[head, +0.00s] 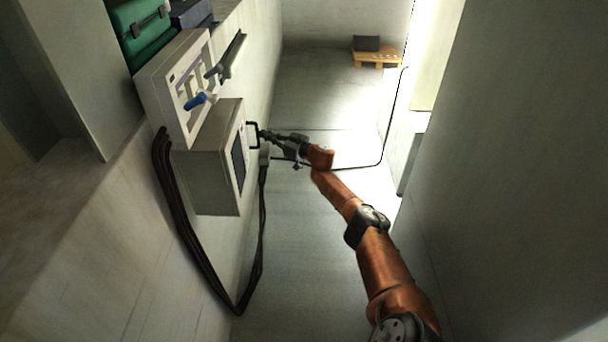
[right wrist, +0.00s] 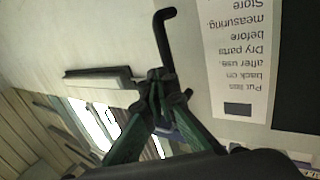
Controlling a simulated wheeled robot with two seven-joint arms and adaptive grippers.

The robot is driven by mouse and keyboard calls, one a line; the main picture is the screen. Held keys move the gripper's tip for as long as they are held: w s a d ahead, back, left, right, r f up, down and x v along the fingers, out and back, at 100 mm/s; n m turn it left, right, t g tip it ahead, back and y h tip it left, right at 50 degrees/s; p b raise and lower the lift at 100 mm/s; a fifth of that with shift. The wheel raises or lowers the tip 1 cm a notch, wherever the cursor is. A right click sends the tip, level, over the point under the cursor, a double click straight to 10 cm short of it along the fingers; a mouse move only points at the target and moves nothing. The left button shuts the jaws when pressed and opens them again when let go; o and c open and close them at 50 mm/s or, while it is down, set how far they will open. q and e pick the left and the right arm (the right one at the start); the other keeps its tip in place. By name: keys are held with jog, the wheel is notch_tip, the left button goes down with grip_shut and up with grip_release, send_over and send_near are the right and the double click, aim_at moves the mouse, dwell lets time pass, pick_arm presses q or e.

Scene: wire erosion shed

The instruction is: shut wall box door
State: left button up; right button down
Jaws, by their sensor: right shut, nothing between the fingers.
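A grey wall box (head: 212,175) sticks out from the left wall in the head view. Its door face carries a dark panel (head: 238,168) and a black bent handle (head: 251,143). I see no clear gap around the door. In the right wrist view the handle (right wrist: 164,38) rises beyond my fingertips, beside a printed label (right wrist: 232,55) and the dark panel (right wrist: 298,70). My right gripper (head: 262,134) is at the handle, fingers shut and empty; the fingertips (right wrist: 160,82) cover the handle's lower end. Whether they touch it, I cannot tell. My left gripper is not in view.
A beige unit (head: 152,90) with a blue-handled item (head: 195,101) and a dark bar (head: 230,58) adjoins the box. Dark cables (head: 190,255) loop below. A green case (head: 140,38) is behind. The floor aisle is open; a wooden pallet (head: 376,58) lies far off.

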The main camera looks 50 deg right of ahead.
jog(key=s+d+p, duration=0.2)
jog(key=s+d, duration=0.5)
jog(key=s, duration=0.4)
jog(key=shift+s+d+p, duration=0.25)
jog(key=shift+s+p, duration=0.05)
jog(key=shift+r, duration=0.1)
